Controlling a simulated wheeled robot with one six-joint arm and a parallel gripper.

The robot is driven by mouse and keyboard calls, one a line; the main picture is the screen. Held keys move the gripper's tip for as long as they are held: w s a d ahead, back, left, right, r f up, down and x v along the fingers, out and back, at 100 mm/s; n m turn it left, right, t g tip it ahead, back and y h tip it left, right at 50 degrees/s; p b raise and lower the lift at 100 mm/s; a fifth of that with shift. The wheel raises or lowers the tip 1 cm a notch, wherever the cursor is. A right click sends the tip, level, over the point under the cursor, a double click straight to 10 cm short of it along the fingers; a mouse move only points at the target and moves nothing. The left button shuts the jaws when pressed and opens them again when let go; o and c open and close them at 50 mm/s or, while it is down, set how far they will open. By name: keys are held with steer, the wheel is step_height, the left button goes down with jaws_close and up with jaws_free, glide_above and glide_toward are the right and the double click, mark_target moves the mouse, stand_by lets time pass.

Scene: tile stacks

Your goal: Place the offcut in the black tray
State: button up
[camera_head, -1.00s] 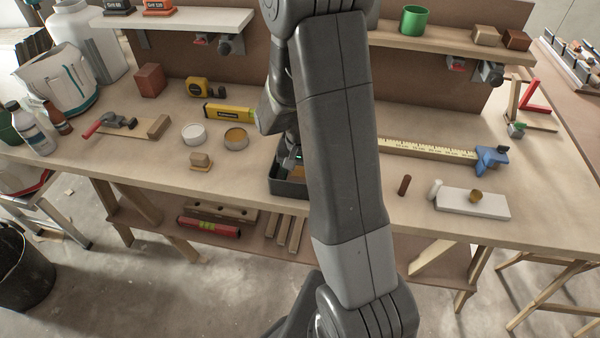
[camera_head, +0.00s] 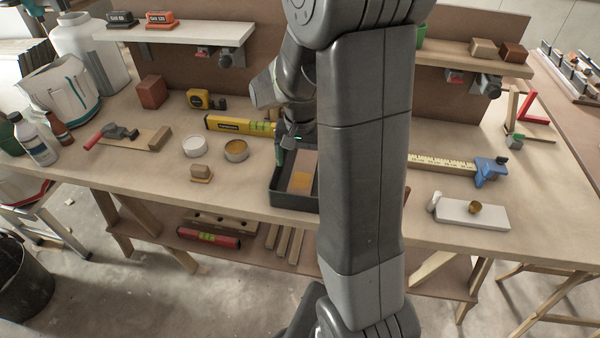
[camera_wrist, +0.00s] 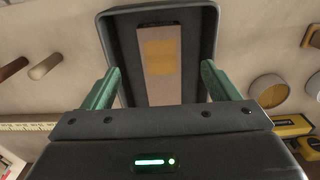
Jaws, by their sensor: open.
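The black tray (camera_head: 292,204) stands near the front edge of the workbench, its right part hidden behind my arm. It also shows in the wrist view (camera_wrist: 109,45). A flat tan piece with a yellow patch, which looks like the offcut (camera_head: 301,180), lies inside the tray on its floor. It shows in the wrist view too (camera_wrist: 160,88). My gripper (camera_wrist: 161,68) is open above the tray, with its two green fingers apart on either side of the piece and nothing seen held between them. In the head view my gripper (camera_head: 290,140) is partly hidden at the tray's back.
Two round tins (camera_head: 236,150) and a yellow level (camera_head: 240,125) are left of the tray. A small wooden block (camera_head: 201,173) sits near the front edge. A yellow rule (camera_head: 440,163) and a white slab (camera_head: 472,213) lie to the right. Shelves (camera_head: 175,27) stand behind.

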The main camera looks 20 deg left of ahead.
mark_target(300, 186)
step_height(300, 186, up, 2)
steer(key=shift+r, duration=0.25)
step_height(300, 186, down, 13)
steer(key=shift+r+b, duration=0.1)
steer(key=shift+b, duration=0.3)
steer(key=shift+w+a+r+p, duration=0.1)
steer(key=shift+r+p, duration=0.2)
steer(key=shift+r, duration=1.1)
